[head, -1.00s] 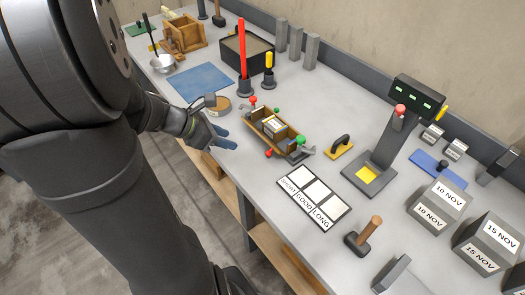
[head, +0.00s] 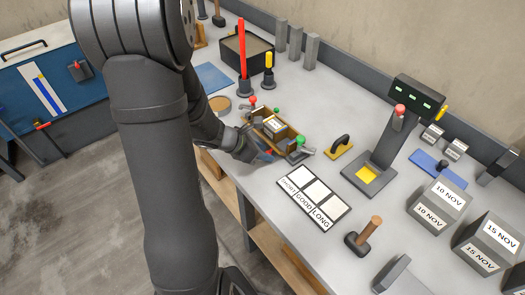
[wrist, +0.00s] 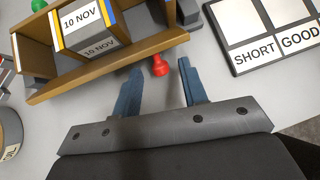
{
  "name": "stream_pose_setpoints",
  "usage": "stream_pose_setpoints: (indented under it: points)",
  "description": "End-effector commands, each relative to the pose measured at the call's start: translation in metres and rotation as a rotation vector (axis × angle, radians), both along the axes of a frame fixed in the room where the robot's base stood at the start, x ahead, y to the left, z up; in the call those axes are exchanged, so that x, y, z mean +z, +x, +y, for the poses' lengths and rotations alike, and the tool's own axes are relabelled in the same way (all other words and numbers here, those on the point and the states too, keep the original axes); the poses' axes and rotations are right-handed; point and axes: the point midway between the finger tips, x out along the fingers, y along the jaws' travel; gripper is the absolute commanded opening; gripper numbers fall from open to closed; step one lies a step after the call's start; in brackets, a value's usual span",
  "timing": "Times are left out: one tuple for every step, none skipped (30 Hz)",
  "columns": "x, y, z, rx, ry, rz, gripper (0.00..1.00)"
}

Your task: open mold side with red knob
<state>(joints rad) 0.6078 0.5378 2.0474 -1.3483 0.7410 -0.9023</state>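The wooden mold (head: 290,132) lies on the bench with a grey block marked 10 NOV (wrist: 88,30) inside it. In the wrist view a red knob (wrist: 160,66) sticks out from the mold's near long side (wrist: 110,67). My gripper (wrist: 158,74) is open, with one blue finger on each side of this knob and visible gaps to both. In the head view my gripper (head: 265,156) is at the mold's near side and hides that knob. Green knobs (head: 300,140) (wrist: 38,5) also show.
A SHORT/GOOD/LONG card (head: 313,198) lies just right of my gripper. A yellow-based handle tool (head: 339,148) and a grey stand with a screen (head: 385,150) are farther right. A round tan-topped container (head: 220,104) is left of the mold.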

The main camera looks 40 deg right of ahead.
Motion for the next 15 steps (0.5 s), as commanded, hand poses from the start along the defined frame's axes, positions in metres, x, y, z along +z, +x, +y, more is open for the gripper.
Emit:
stream_pose_setpoints:
  points:
    - [-0.0008,-0.0002,-0.0008,0.0,0.0,0.0,0.39]
    - [-0.001,-0.0002,-0.001,0.0,0.0,0.0,0.39]
    - [-0.0011,-0.0002,-0.0012,0.0,0.0,0.0,0.39]
    - [-0.0011,-0.0002,-0.0012,0.0,0.0,0.0,0.39]
    - [-0.0011,-0.0002,-0.0012,0.0,0.0,0.0,0.39]
    - [-0.0011,-0.0001,-0.0011,0.0,0.0,0.0,0.39]
    - [-0.001,-0.0001,-0.001,0.0,0.0,0.0,0.39]
    - [-0.001,-0.0002,-0.001,0.0,0.0,0.0,0.39]
    - [-0.001,-0.0001,-0.001,0.0,0.0,0.0,0.35]
    - [-0.001,-0.0002,-0.001,0.0,0.0,0.0,0.3]
    - [-0.0009,-0.0002,-0.0009,0.0,0.0,0.0,0.24]
    - [-0.0009,-0.0002,-0.0009,0.0,0.0,0.0,0.16]
    - [-0.0009,-0.0002,-0.0009,0.0,0.0,0.0,0.1]
    - [-0.0009,-0.0002,-0.0009,0.0,0.0,0.0,0.04]
    - [-0.0009,-0.0002,-0.0009,0.0,0.0,0.0,0.0]
